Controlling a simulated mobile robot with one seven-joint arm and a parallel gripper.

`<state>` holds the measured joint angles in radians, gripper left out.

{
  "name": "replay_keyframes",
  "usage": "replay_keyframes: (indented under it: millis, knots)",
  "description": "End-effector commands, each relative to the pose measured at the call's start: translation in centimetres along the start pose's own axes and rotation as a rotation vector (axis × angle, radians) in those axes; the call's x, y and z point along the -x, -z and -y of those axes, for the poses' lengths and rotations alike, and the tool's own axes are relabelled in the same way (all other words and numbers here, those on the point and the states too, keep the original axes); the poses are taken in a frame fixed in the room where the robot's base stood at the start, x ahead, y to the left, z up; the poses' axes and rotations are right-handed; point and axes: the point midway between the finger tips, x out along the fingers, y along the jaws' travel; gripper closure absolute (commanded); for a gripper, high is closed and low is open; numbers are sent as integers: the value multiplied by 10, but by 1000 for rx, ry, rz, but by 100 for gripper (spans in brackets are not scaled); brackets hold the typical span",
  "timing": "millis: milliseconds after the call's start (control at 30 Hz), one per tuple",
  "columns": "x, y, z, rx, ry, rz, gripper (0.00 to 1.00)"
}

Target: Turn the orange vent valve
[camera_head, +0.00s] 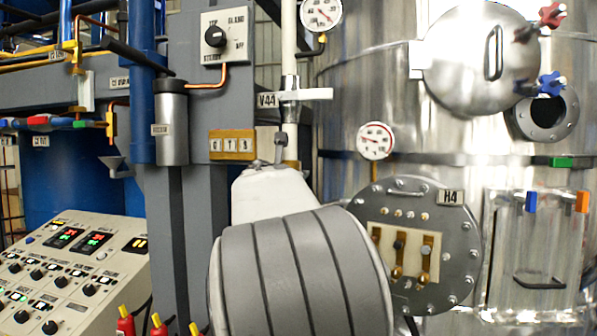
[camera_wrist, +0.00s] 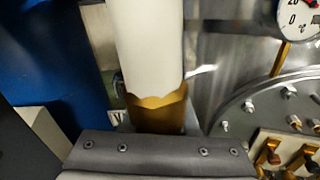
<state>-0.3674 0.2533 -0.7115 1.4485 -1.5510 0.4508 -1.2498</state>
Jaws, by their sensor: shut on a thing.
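An orange-brown piece (camera_wrist: 160,110) sits at the lower end of a white upright pipe (camera_wrist: 150,45) in the wrist view. I take it to be the orange vent valve, but its handle is not clearly visible. My gripper (camera_wrist: 157,125) is shut on this piece; its dark body fills the bottom of the wrist view and hides the lower part. In the head view, the pipe (camera_head: 289,45) bears a tag V44 (camera_head: 267,100). My arm hides much of the area below it.
A round H4 flange (camera_head: 455,240) and a gauge (camera_head: 376,141) are close on the right, on the steel vessel (camera_head: 400,80). A grey post with a switch box (camera_head: 226,35) stands left. A control console (camera_head: 75,275) is at lower left.

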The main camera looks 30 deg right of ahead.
Motion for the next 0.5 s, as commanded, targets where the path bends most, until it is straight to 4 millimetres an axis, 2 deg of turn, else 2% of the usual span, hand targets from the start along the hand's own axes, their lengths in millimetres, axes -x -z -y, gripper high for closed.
replay_keyframes:
  millis: [500]
  knots:
    - [0,-1,-1,57,-2,2,100]
